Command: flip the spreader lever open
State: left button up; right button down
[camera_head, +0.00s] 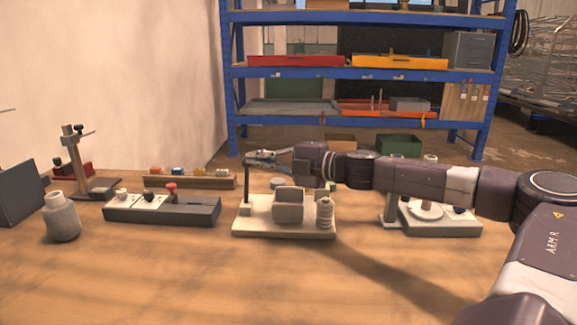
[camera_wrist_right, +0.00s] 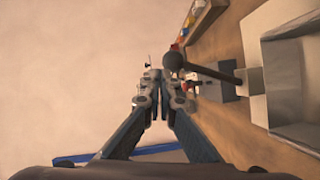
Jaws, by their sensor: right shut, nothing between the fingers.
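The fixture in the middle of the bench has a cream base plate (camera_head: 262,228), a grey open box (camera_head: 289,207) and a dark upright post (camera_head: 246,190) at its left end. I take this post as the spreader lever. In the right wrist view the lever (camera_wrist_right: 212,71) is a dark rod with a round black knob (camera_wrist_right: 173,61). My right gripper (camera_head: 249,157) is above the fixture, near the lever's top, pointing left. Its fingertips (camera_wrist_right: 154,82) are together and empty, beside the knob; contact cannot be told. My left gripper is out of view.
A ribbed pale spool (camera_head: 325,213) stands at the fixture's right end. A grey block with knobs (camera_head: 165,210) lies to the left, a grey bottle (camera_head: 60,218) further left. Another fixture (camera_head: 440,220) is under my right arm. The front of the bench is clear.

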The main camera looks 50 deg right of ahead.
jog(key=v, duration=1)
jog(key=shift+s+r, duration=0.2)
jog(key=shift+s, duration=0.1)
jog(key=shift+a, duration=0.1)
